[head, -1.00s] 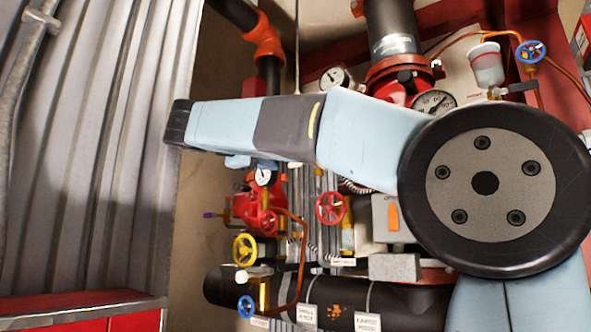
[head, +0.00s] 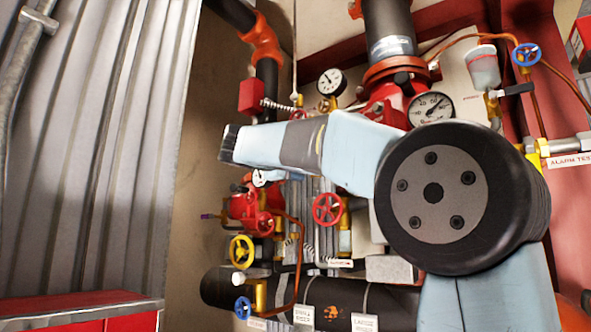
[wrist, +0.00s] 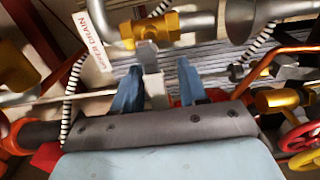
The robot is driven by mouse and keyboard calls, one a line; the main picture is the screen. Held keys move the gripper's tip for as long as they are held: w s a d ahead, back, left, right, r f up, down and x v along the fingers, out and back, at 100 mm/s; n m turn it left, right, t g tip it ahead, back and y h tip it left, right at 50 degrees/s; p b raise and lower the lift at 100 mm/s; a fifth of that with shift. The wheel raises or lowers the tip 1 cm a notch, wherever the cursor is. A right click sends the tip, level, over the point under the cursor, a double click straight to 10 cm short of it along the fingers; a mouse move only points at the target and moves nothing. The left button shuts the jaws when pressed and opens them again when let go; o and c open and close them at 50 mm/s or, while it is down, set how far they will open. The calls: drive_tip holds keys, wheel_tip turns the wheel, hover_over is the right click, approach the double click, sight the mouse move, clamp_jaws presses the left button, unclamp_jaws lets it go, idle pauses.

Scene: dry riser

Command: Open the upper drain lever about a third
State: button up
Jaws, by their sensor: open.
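A white tag reading "UPPER DRAIN" (wrist: 96,42) hangs beside a brass valve body (wrist: 150,28) at the top of the wrist view. A pale grey piece (wrist: 148,56) sits just below the brass valve; it may be the drain lever, but blur keeps me from telling. My gripper (wrist: 158,68) shows in the wrist view with two blue fingers spread apart. The grey piece appears in the gap between them, and I cannot tell whether they touch it. In the head view my arm hides the upper drain and my fingers.
Red (head: 328,209), yellow (head: 242,249) and blue (head: 243,308) handwheels stand below my arm. Two gauges (head: 331,82) (head: 431,109) and a thick black riser pipe (head: 390,30) are above it. Copper tubing (wrist: 285,55) and a yellow fitting (wrist: 278,99) are close right of my fingers.

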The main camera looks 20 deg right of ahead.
clamp_jaws()
idle(0.4)
drive_tip(key=n, duration=0.1)
drive_tip(key=f+n, duration=0.1)
drive_tip(key=n, duration=0.1)
drive_tip(key=f+n, duration=0.1)
drive_tip(key=n, duration=0.1)
drive_tip(key=shift+s+d, duration=0.1)
drive_tip(key=shift+s, duration=0.05)
idle(0.4)
unclamp_jaws()
drive_tip(key=shift+r, duration=0.1)
